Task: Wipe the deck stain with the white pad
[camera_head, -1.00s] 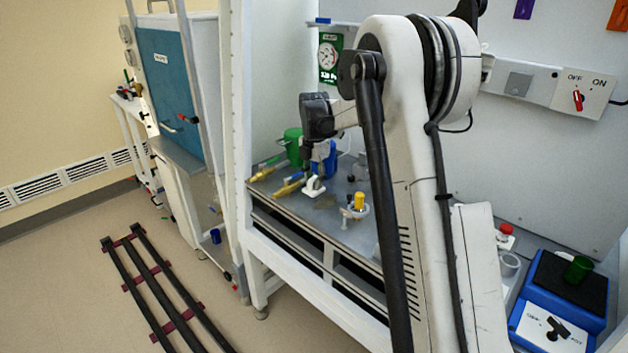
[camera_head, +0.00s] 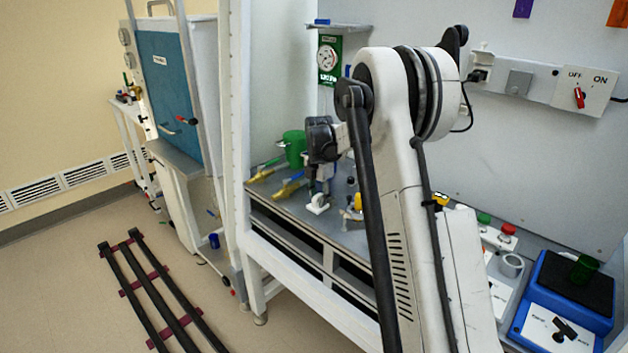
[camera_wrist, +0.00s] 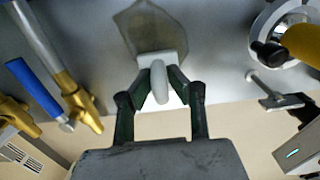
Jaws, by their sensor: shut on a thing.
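The white pad (camera_wrist: 157,65) has an upright rounded handle. My gripper (camera_wrist: 160,90) is shut on this handle, with one dark finger on each side. In the head view the pad (camera_head: 318,205) is at deck level near the front edge, below my gripper (camera_head: 319,190). Whether it presses on the deck cannot be told. The deck stain (camera_wrist: 148,25) is a dark, irregular patch on the grey deck, and the pad overlaps its lower end in the wrist view. I cannot make out the stain in the head view.
Brass-and-blue valve fittings (camera_wrist: 65,95) lie left of the pad. A yellow-topped round fitting (camera_wrist: 285,40) stands to the right. A green mug (camera_head: 294,148) stands behind. The deck's front edge is close below the pad in the wrist view.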

